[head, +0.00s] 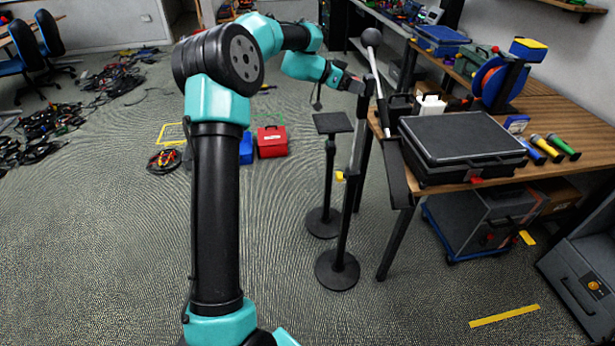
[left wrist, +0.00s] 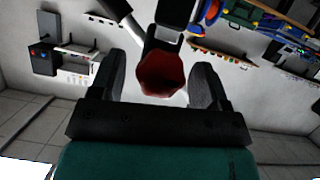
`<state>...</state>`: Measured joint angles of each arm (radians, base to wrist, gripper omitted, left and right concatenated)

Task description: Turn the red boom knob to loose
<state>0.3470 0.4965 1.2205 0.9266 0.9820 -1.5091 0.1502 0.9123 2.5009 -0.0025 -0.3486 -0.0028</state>
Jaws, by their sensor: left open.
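The red boom knob (left wrist: 163,75) shows in the left wrist view as a dark red, many-sided face. It lies between the two black fingers of my left gripper (left wrist: 159,85), with a visible gap on each side. The gripper is open around the knob and does not appear to touch it. In the head view my left gripper (head: 354,86) is at the upper part of a black stand (head: 347,212) with a boom. The knob is too small there to make out clearly, and its turn setting cannot be read. My right gripper is out of view.
A second stand (head: 329,175) with a flat top is close by. A red box (head: 272,142) and coiled cables lie on the floor.

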